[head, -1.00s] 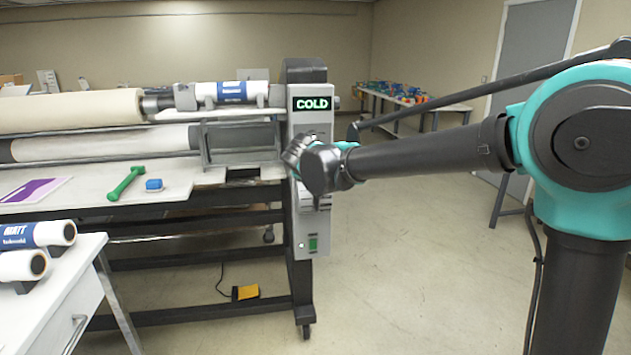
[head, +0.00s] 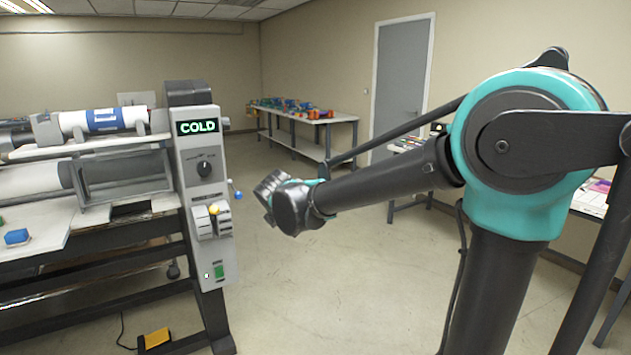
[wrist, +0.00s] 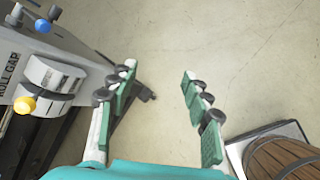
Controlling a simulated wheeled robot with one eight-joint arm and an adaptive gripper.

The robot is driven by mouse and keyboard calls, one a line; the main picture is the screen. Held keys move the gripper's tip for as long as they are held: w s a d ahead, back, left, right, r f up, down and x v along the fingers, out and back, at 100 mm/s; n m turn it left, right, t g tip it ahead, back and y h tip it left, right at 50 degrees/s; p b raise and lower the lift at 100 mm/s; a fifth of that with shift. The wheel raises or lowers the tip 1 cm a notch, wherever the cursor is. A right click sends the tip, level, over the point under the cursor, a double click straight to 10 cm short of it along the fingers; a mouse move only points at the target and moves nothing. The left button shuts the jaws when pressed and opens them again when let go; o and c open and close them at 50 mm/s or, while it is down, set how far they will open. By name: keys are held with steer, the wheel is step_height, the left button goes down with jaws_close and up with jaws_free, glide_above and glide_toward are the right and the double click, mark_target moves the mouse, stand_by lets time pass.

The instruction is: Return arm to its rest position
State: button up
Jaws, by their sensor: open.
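My gripper (wrist: 158,92) is open and empty in the wrist view, its two green-padded fingers well apart over bare floor. In the head view my arm reaches left, and its end hangs in the air just right of the laminator's control panel (head: 205,190), apart from it in the picture. The finger detail is hard to make out there. The panel's display (head: 197,127) reads COLD. Below it are a black dial (head: 204,168) and a roll-gap control with a yellow knob (head: 214,209). This yellow knob also shows in the wrist view (wrist: 25,105).
A blue ball-ended lever (head: 238,195) sticks out from the panel's right side. A brown barrel-like object (wrist: 283,158) lies at lower right in the wrist view. A table with colourful items (head: 300,115) stands at the back. Open floor lies between.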

steer(key=s+d+f+m+g, duration=0.1)
steer(key=s+d+f+m, duration=0.2)
steer(key=d+m, duration=0.3)
steer(key=s+d+f+m+g+h, duration=0.1)
steer(key=s+d+f+m, duration=0.2)
steer(key=d, duration=0.4)
steer(key=s+d+f+m, duration=0.3)
steer(key=d+m, duration=0.2)
steer(key=d, duration=0.2)
steer(key=s+d+f+m+g, duration=0.1)
steer(key=s+d+f+m, duration=0.3)
steer(key=s+m, duration=0.2)
steer(key=s+d+f+m+g+y, duration=0.1)
steer(key=s+d+f+m, duration=0.3)
steer(key=s+m, duration=0.3)
steer(key=shift+s+d+f+m, duration=0.3)
steer(key=shift+s+f, duration=0.25)
steer(key=shift+s, duration=0.15)
